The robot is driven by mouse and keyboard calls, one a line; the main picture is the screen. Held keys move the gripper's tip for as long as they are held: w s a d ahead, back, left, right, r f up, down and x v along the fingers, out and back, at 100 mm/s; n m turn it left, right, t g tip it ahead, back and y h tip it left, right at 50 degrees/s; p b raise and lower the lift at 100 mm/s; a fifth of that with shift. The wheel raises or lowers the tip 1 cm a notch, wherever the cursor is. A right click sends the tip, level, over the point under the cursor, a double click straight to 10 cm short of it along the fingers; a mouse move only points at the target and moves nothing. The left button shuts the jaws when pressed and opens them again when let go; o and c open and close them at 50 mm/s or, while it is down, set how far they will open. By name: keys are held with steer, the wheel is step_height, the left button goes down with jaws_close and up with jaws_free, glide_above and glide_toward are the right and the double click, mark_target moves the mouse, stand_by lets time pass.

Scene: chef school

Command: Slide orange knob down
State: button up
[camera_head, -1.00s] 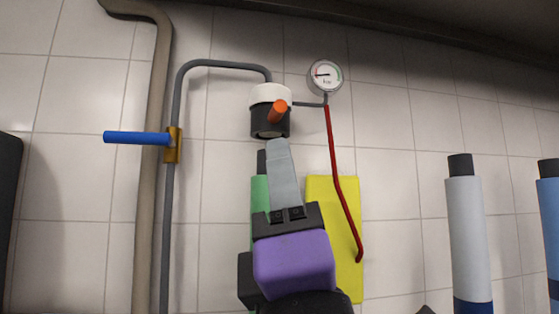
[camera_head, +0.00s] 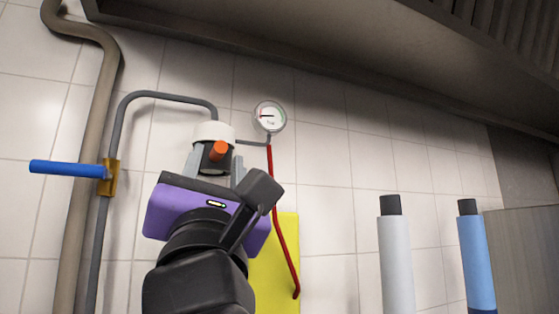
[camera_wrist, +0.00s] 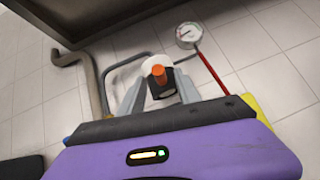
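The orange knob (camera_head: 219,151) sticks out of the front of a black-and-white fitting (camera_head: 213,131) on the tiled wall. In the wrist view the orange knob (camera_wrist: 159,74) sits between my gripper's two grey fingers. My gripper (camera_head: 213,166) is purple with grey fingers, spread apart on either side of the fitting, below and in front of it. In the wrist view my gripper (camera_wrist: 158,92) is open, with a finger left and right of the knob. I cannot tell whether the fingers touch anything. The lower part of the fitting is hidden behind my gripper.
A gauge (camera_head: 269,116) and red pipe (camera_head: 280,225) are just right of the fitting. A blue-handled valve (camera_head: 66,168) is on the left pipe. A yellow panel (camera_head: 285,262) is partly behind my arm. Grey (camera_head: 396,260) and blue (camera_head: 477,255) bottle-like cylinders stand right. A dark hood overhangs above.

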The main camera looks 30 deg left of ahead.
mark_target(218, 156)
steer(key=shift+p+x, duration=0.55)
steer(key=shift+x, duration=1.55)
steer(key=shift+c, duration=0.4)
jaws_close()
